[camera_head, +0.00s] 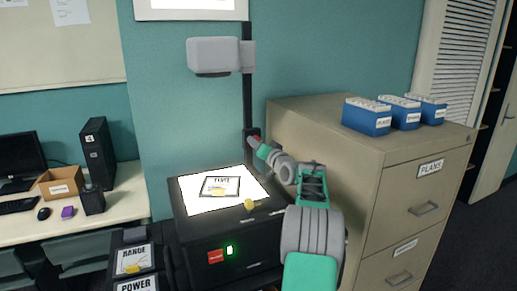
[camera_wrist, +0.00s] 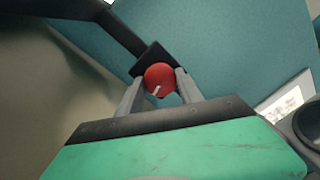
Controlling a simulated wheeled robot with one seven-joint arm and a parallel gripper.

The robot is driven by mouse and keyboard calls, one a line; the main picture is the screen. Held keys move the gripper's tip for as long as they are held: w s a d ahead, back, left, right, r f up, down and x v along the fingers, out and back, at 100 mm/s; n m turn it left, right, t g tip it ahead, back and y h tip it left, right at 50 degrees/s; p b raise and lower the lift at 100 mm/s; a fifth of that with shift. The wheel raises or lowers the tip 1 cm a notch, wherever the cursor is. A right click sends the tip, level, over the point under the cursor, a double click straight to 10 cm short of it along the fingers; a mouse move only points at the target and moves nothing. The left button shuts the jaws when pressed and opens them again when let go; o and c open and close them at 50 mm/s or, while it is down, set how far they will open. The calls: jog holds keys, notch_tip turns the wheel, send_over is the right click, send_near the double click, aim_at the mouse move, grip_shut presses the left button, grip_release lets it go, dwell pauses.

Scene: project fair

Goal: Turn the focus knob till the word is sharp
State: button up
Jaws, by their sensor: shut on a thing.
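The red focus knob (camera_wrist: 160,76) with a white pointer line sits on the black carriage of the projector's post. My gripper (camera_head: 257,143) has its two fingers on either side of the knob and is shut on it, as the wrist view shows. The projector's black post (camera_head: 247,85) carries a grey head (camera_head: 214,55) at its top. The lit stage (camera_head: 254,189) below bears a framed sheet (camera_head: 207,188) with small lettering. The wall screen (camera_head: 190,5) is cut off by the top edge, so I cannot see the word on it.
A beige filing cabinet (camera_head: 320,125) stands close at the right of my arm, with several blue boxes (camera_head: 367,119) on top. A desk (camera_head: 125,190) with a computer (camera_head: 97,150) stands at left. A yellow knob (camera_head: 249,205) and green light (camera_head: 229,250) are on the projector's body.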

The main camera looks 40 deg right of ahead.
jog(key=o, duration=1.4)
jog(key=shift+c, duration=0.2)
jog(key=b+v, duration=0.2)
jog(key=v, duration=0.5)
jog(key=shift+s+b, duration=0.3)
jog(key=shift+s, duration=0.1)
